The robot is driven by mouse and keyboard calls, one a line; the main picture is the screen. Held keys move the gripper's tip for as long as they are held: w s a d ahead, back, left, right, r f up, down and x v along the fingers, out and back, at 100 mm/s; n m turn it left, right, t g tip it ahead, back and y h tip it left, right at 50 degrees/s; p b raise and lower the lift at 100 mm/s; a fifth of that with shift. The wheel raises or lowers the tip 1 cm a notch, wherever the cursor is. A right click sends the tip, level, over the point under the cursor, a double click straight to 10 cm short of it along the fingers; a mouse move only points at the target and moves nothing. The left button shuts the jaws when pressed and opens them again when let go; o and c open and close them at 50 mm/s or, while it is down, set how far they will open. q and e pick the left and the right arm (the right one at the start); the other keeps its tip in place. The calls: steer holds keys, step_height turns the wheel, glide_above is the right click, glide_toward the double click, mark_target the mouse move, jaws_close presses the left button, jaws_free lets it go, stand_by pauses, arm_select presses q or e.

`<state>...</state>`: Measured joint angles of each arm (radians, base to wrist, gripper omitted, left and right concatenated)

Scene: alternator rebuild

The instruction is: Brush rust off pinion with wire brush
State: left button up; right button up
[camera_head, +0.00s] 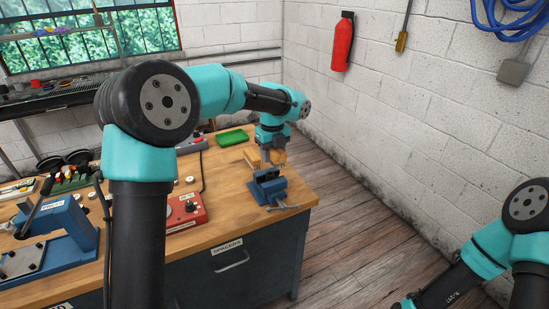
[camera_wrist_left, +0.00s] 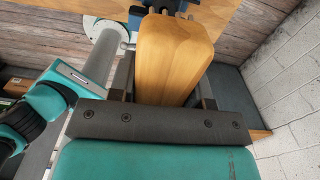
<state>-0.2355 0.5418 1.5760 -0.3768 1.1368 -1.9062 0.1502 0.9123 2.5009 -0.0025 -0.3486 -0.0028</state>
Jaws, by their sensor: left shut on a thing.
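My left gripper (camera_head: 272,159) is above the far right corner of the workbench, just behind and over a blue vise (camera_head: 268,187). In the left wrist view its fingers are shut on a wooden block-like handle (camera_wrist_left: 172,58), which I take to be the wire brush. Part of the blue vise shows beyond the handle at the top of that view. I cannot make out the pinion clearly in either view. I cannot tell whether the brush touches anything. My right arm is at the lower right of the head view; its gripper is outside the frame.
A green tray (camera_head: 232,138) lies behind the vise on the workbench (camera_head: 232,178). A red box with a knob (camera_head: 184,212) and a blue press (camera_head: 52,240) stand to the left. The brick wall is right of the bench, with open floor between.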

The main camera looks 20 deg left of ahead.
arm_select(q)
steer(key=shift+r, duration=0.6)
steer(key=n, duration=0.2)
steer(key=s+n, duration=0.1)
steer(key=n, duration=0.1)
steer(key=s+n, duration=0.1)
steer(key=n, duration=0.2)
steer(key=shift+d+r, duration=0.2)
steer(key=shift+r, duration=0.05)
steer(key=s+n, duration=0.1)
steer(key=n, duration=0.5)
steer(key=s+n, duration=0.2)
steer(key=n, duration=0.5)
steer(key=s+n, duration=0.2)
steer(key=n, duration=0.4)
steer(key=shift+s+d+r+n, duration=0.25)
steer(key=shift+d+r+n, duration=0.05)
steer(key=shift+r, duration=0.1)
